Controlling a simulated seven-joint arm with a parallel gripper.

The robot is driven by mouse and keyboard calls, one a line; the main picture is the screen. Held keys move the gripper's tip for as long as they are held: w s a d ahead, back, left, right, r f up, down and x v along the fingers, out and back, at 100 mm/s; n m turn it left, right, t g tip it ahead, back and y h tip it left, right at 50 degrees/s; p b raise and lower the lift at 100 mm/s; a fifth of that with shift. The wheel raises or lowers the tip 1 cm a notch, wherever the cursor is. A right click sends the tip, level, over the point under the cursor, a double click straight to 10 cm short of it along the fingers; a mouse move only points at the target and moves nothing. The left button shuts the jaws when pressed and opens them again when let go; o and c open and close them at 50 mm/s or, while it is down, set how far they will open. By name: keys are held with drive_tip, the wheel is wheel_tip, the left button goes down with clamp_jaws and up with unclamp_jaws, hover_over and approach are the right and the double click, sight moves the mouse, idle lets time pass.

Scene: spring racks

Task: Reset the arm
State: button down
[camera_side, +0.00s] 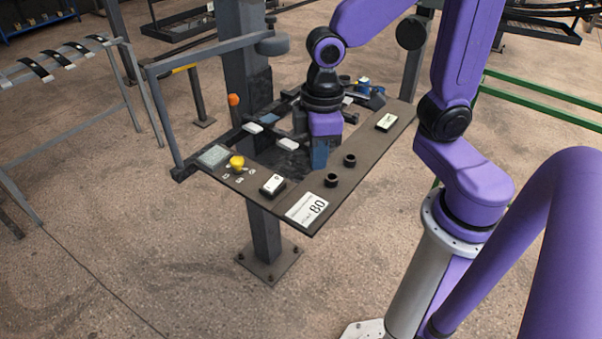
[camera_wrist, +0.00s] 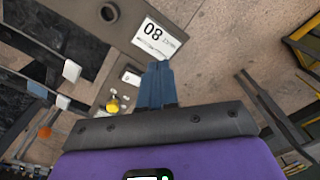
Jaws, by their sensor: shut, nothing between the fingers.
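My purple arm reaches over a brown panel (camera_side: 350,178) on a dark post. My gripper (camera_side: 319,160) points down with its blue fingers together and nothing between them. It hangs close over the panel, left of two black round knobs (camera_side: 340,171); I cannot tell whether it touches anything. In the wrist view the blue fingers (camera_wrist: 158,85) are shut, beside a label reading 80 (camera_wrist: 158,37) that appears upside down. A yellow knob (camera_side: 237,162) sits at the panel's left end; it also shows in the wrist view (camera_wrist: 113,106).
An orange ball (camera_side: 233,100) and a grey frame (camera_side: 160,120) rise at the left. Green rails (camera_side: 540,108) are at the right. Open floor lies in front.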

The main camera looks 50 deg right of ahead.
drive_tip(key=s+d+r+n, duration=0.1)
drive_tip(key=s+d+n, duration=0.2)
drive_tip(key=s, duration=0.7)
drive_tip(key=shift+s+d, duration=0.35)
drive_tip(key=shift+d, duration=0.45)
drive_tip(key=shift+w+r, duration=0.1)
wheel_tip(320, 180, up, 2)
drive_tip(key=n+h, duration=0.2)
drive_tip(key=n, duration=2)
hover_over(267, 189)
drive_tip(key=s+a, duration=0.1)
drive_tip(key=a, duration=0.2)
drive_tip(key=shift+w+n, duration=0.6)
drive_tip(key=shift+n, duration=0.2)
drive_tip(key=shift+d, duration=0.1)
drive_tip(key=f, duration=0.4)
drive_tip(key=d+f, duration=0.1)
drive_tip(key=f, duration=0.4)
drive_tip(key=d+f, duration=0.1)
drive_tip(key=f, duration=0.3)
drive_tip(key=shift+d+f, duration=0.2)
drive_tip(key=shift+f, duration=0.15)
